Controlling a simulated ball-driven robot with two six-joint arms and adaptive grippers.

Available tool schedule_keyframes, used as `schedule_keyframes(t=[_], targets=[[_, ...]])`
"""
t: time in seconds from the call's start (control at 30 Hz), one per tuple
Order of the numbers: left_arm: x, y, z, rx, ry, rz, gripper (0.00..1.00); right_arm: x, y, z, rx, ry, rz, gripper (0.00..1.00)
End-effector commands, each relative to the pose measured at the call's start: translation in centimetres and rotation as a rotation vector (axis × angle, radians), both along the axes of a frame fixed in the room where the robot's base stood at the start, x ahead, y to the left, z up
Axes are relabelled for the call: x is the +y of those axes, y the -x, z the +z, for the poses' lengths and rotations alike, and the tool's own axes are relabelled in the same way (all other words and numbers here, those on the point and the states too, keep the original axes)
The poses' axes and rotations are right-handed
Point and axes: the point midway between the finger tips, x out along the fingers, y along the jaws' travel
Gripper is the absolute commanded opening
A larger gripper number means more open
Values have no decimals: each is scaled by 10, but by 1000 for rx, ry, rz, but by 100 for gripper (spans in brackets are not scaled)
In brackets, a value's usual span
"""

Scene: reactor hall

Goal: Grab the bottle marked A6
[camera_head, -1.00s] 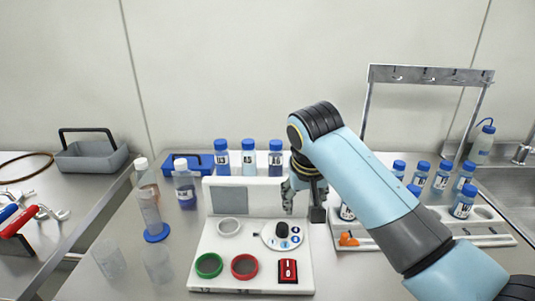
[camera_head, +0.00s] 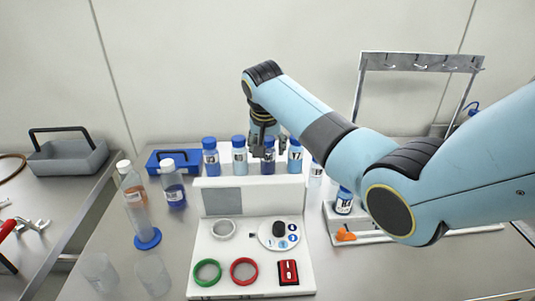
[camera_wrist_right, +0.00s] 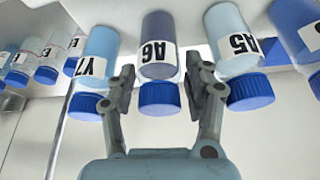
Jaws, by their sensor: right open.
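The bottle marked A6 (camera_wrist_right: 157,50) has dark blue contents, a white label and a blue cap. It shows inverted in the right wrist view, between my right gripper's two fingers, with a visible gap on each side. In the head view it is the third bottle (camera_head: 268,166) in the row behind the white panel, its cap partly hidden by the gripper. My right gripper (camera_head: 264,148) is open and reaches down at that bottle; its fingers also show in the wrist view (camera_wrist_right: 160,84). My left gripper is out of view.
Bottle A5 (camera_wrist_right: 228,40) and bottle Y7 (camera_wrist_right: 98,55) stand close on either side of A6, near the fingers. The white panel station (camera_head: 258,203) stands in front of the row. A blue case (camera_head: 173,160) is left; a metal rack (camera_head: 420,62) is back right.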

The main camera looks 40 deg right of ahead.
Motion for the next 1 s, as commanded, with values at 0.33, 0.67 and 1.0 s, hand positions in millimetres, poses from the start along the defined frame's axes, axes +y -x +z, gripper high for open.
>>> schedule_keyframes(t=[0.33, 0.67, 1.0], targets=[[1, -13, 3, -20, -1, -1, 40, -6, -6, -20, -1, 0, 1, 51], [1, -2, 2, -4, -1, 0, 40, -6, -6, -20, -1, 1, 1, 20], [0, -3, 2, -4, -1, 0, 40, -6, -6, -20, 0, 2, 1, 0]])
